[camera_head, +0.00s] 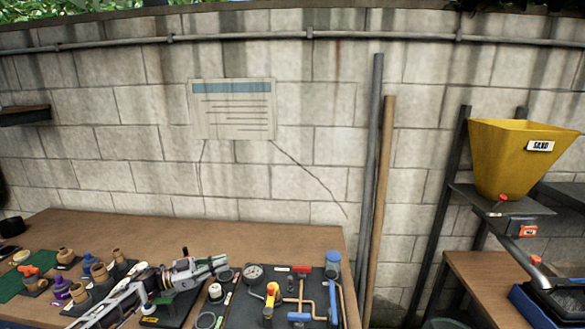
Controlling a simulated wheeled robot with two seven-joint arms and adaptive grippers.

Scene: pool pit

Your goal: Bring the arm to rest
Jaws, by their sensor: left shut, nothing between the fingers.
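My left gripper (216,267) is over the workbench (150,226) in the head view. Its arm comes in from the lower left, and its fingers point right. The fingers are shut with nothing held. They are just left of a round gauge (253,272) on a dark board (246,308); whether they touch anything below is hard to tell. My right gripper is not in view.
The board carries copper pipes and a blue-capped cylinder (333,264). A yellow sand hopper (508,160) stands at right. The bench's back strip is clear.

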